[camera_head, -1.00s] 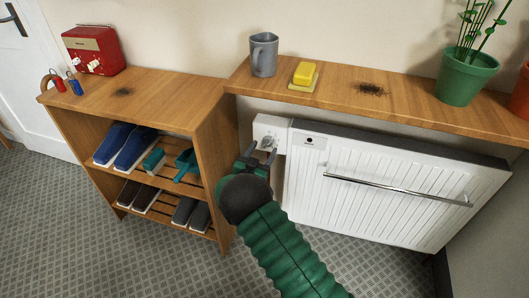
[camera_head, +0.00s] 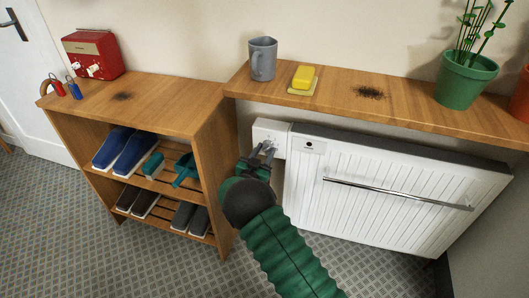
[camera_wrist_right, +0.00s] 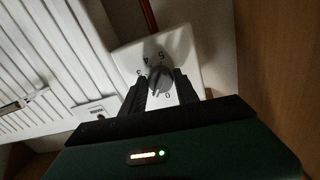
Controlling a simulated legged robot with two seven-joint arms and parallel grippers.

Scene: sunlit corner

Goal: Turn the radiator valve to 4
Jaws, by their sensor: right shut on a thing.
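The radiator valve is a grey knob (camera_wrist_right: 159,79) on a white square plate (camera_wrist_right: 192,63), with several digits printed around it. In the wrist view I make out 3, 4 and 5 beside and above the knob and a 0 below it. Which digit the knob points at I cannot tell. My right gripper (camera_wrist_right: 161,87) is shut on the knob, one finger on each side. In the head view my right gripper (camera_head: 264,153) is in front of the white plate (camera_head: 269,129), at the radiator's upper left, and hides most of the knob. My left gripper is not in view.
The white radiator (camera_head: 390,190) with a chrome rail (camera_head: 398,192) stands right of the valve. A wooden shelf (camera_head: 420,112) overhangs it, holding a mug (camera_head: 263,60), a yellow block (camera_head: 304,76) and a plant pot (camera_head: 465,82). A shoe rack (camera_head: 207,165) stands close on the left.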

